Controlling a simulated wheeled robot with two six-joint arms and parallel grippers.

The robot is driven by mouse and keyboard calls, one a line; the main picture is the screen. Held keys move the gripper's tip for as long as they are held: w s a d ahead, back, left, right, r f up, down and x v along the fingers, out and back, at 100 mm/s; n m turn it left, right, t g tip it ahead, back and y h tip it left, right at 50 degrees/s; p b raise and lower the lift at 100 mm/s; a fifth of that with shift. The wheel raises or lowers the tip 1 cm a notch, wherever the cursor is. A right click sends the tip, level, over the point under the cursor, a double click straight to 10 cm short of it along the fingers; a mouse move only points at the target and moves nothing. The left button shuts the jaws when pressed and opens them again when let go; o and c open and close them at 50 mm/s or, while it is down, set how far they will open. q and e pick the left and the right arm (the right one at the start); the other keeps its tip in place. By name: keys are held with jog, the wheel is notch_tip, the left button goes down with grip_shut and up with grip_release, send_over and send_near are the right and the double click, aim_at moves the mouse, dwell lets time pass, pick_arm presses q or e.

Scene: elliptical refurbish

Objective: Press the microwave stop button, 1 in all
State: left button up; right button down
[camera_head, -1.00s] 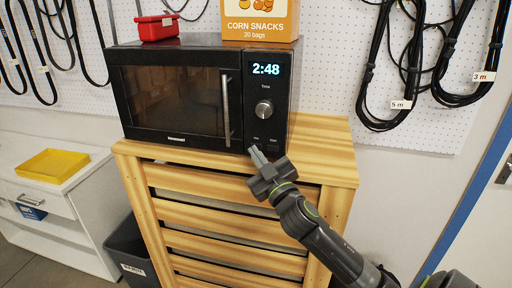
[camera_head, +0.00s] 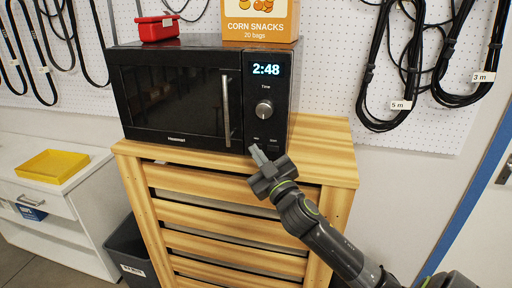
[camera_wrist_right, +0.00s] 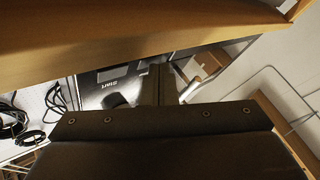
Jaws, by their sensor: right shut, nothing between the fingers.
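The black microwave (camera_head: 175,95) stands on a wooden cabinet, its door closed and its window dark. Its display (camera_head: 266,70) reads 2:48, above a round knob (camera_head: 264,109). Two small labelled buttons sit below the knob; the left one (camera_head: 257,137) is just above my fingertips, its label too small to read. My right gripper (camera_head: 258,153) is shut and empty at the panel's lower edge. In the right wrist view its fingers (camera_wrist_right: 160,84) reach to the panel beside a button labelled upside down, apparently Start (camera_wrist_right: 111,85). Contact cannot be told. My left gripper is out of view.
The wooden cabinet (camera_head: 325,165) has a bare top to the right of the microwave. A corn snacks box (camera_head: 260,22) and a red box (camera_head: 158,28) sit on the microwave. Black cables (camera_head: 392,70) hang on the pegboard. A yellow tray (camera_head: 52,166) lies on a white unit.

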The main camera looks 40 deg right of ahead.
jog(key=shift+s+a, duration=0.45)
jog(key=shift+a, duration=0.1)
jog(key=s+a+p, duration=0.2)
jog(key=s+a, duration=0.1)
jog(key=shift+s+a, duration=0.15)
jog(key=shift+a, duration=0.25)
dwell(0.9)
